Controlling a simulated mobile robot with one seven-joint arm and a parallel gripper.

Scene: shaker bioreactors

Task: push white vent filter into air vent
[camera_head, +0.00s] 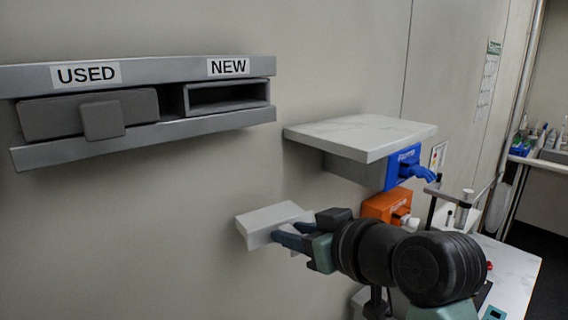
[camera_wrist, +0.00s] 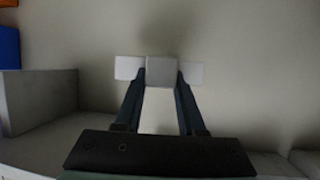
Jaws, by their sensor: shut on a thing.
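The white vent filter (camera_head: 268,220) is a pale block close to the wall, low in the middle of the head view. My gripper (camera_head: 285,239) is shut on it from the right. In the wrist view, the two fingers of my gripper (camera_wrist: 160,98) close on the sides of the filter's square grip (camera_wrist: 161,72), with the white body showing on both sides. The filter's far side faces the wall, and I cannot tell if it touches it. No air vent opening shows around the filter; it may be hidden behind it.
A rack (camera_head: 200,125) at upper left has an empty NEW slot (camera_head: 228,95) and a dark grey block (camera_head: 45,115) in its USED side. A white bench (camera_head: 513,265) is at right.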

